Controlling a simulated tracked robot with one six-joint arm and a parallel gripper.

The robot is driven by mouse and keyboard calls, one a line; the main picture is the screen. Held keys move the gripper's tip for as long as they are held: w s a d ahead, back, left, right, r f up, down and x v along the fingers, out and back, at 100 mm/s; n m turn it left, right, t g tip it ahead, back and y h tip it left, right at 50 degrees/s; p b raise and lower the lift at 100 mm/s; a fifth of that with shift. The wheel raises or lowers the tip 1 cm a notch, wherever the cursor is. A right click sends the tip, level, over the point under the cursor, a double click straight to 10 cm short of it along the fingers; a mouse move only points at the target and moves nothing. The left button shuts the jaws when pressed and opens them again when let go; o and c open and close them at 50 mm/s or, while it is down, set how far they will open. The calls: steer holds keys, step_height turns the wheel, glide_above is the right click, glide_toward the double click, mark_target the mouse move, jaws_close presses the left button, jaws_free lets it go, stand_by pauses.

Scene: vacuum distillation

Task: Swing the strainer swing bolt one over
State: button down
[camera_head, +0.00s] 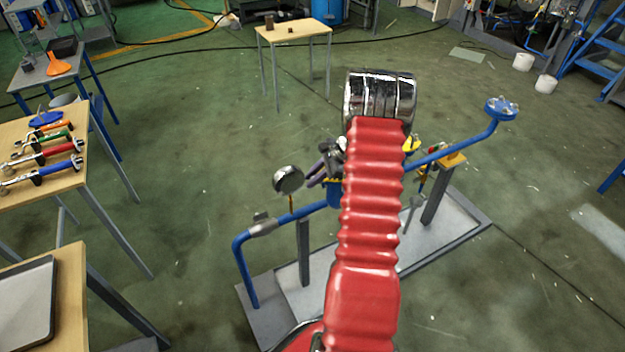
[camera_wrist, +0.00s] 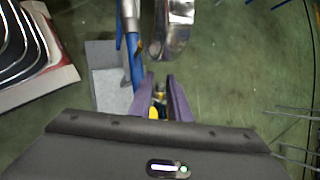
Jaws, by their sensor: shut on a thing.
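The blue pipe line (camera_head: 285,218) stands on a grey skid (camera_head: 440,235), and a blue body (camera_head: 334,193) on it, likely the strainer, is partly hidden behind my red arm. My gripper (camera_head: 325,165) is at this blue body, with its purple fingers just left of my arm. In the wrist view, my gripper (camera_wrist: 161,86) is shut on a small dark part between the fingers, likely the swing bolt. Its shape and angle are too small and covered to tell. The blue pipe (camera_wrist: 131,50) runs just left of the fingers there.
A round gauge (camera_head: 288,179) stands on the pipe left of my gripper. A yellow handle (camera_head: 411,145) shows right of my arm, and the pipe rises to a blue flange (camera_head: 501,108). A wooden table (camera_head: 30,195) with several tools stands at left. The floor around the skid is clear.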

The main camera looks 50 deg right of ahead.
steer(key=shift+s+d+r+t+y, duration=0.15)
steer(key=shift+t+y, duration=0.15)
steer(key=shift+y, duration=0.4)
steer(key=c, duration=2.1)
jaws_free()
steer(key=shift+o, duration=1)
steer(key=shift+d+r, duration=0.1)
steer(key=v, duration=1.3)
steer(key=shift+r, duration=0.25)
steer(key=shift+s, duration=0.1)
